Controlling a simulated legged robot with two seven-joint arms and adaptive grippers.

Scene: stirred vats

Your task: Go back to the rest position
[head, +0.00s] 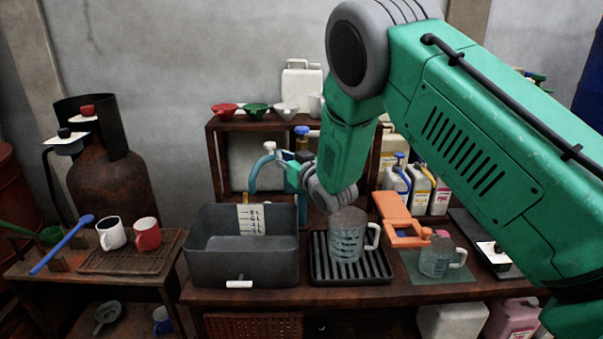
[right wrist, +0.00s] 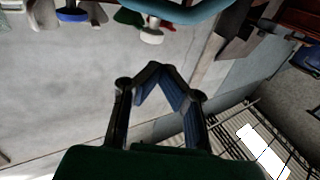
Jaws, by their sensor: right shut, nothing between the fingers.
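My right arm comes in from the right, bends at the top and reaches down over the workbench. Its gripper (head: 288,158) is small and partly hidden behind my wrist, in front of the shelf and close to a teal curved pipe (head: 255,172). In the right wrist view the fingers (right wrist: 168,76) are shut with nothing between them. The teal pipe (right wrist: 150,12) with its white end crosses the top of that view, apart from the fingertips. My left gripper is not in view.
Below stand a dark grey vat (head: 243,273), a clear jug (head: 347,243) on a black grooved tray (head: 350,278), and a smaller jug (head: 436,260) on a green mat. An orange device (head: 398,212) and several bottles (head: 420,190) are right. Mugs (head: 147,235) stand left.

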